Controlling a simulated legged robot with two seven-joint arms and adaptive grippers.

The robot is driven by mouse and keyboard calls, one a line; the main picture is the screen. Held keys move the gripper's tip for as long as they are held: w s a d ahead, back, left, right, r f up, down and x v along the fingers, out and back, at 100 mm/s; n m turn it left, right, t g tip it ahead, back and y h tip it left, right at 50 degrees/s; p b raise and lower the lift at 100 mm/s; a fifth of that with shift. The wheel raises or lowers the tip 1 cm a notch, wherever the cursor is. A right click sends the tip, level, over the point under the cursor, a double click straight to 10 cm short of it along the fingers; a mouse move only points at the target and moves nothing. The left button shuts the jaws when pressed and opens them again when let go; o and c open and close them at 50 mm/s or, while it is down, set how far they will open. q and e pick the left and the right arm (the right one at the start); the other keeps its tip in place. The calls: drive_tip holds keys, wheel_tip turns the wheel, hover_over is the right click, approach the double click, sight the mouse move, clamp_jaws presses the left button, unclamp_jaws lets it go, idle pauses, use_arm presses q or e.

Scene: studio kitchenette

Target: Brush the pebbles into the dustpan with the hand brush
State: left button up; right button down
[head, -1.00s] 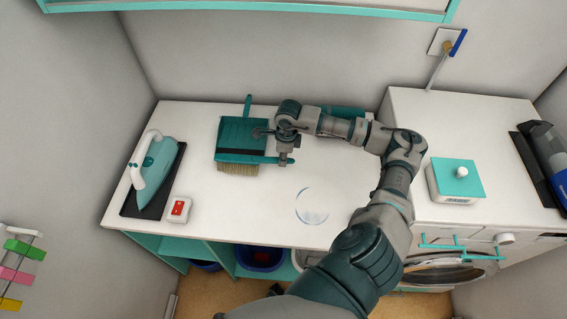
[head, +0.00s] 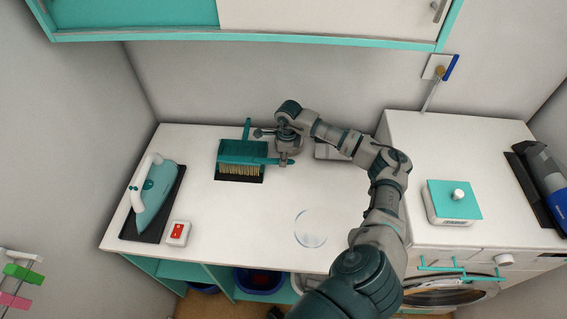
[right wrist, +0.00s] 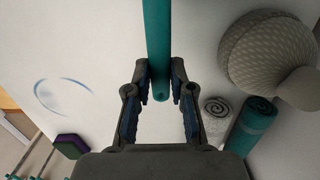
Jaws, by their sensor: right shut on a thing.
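The teal dustpan (head: 247,128) lies on the white counter at the back left, its handle pointing to the wall. The teal hand brush (head: 240,171) is over its front part, tan bristles toward me; the dustpan's dark front edge shows below them. I cannot tell whether the bristles touch it. My right gripper (head: 286,159) is shut on the brush handle, to the right of the dustpan. In the right wrist view the handle (right wrist: 158,40) runs between the fingers of my right gripper (right wrist: 160,78). I cannot make out any pebbles. My left gripper is out of view.
A teal iron (head: 156,188) on a dark pad and a red-switch box (head: 177,233) are left. A thin ring (head: 310,228) marks the clear front counter. A teal-lidded box (head: 453,201) stands right. The wrist view shows a woven vase (right wrist: 262,58) and rolled towels (right wrist: 250,125).

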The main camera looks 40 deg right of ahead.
drive_tip(key=shift+w+d+r, duration=0.15)
drive_tip(key=shift+d+r, duration=0.05)
drive_tip(key=shift+r, duration=0.35)
drive_tip(key=s+a+r+p, duration=0.3)
drive_tip(key=s+a+r, duration=0.1)
drive_tip(key=s+a, duration=0.1)
drive_tip(key=shift+a+r, duration=0.35)
drive_tip(key=shift+a, duration=0.05)
idle(0.6)
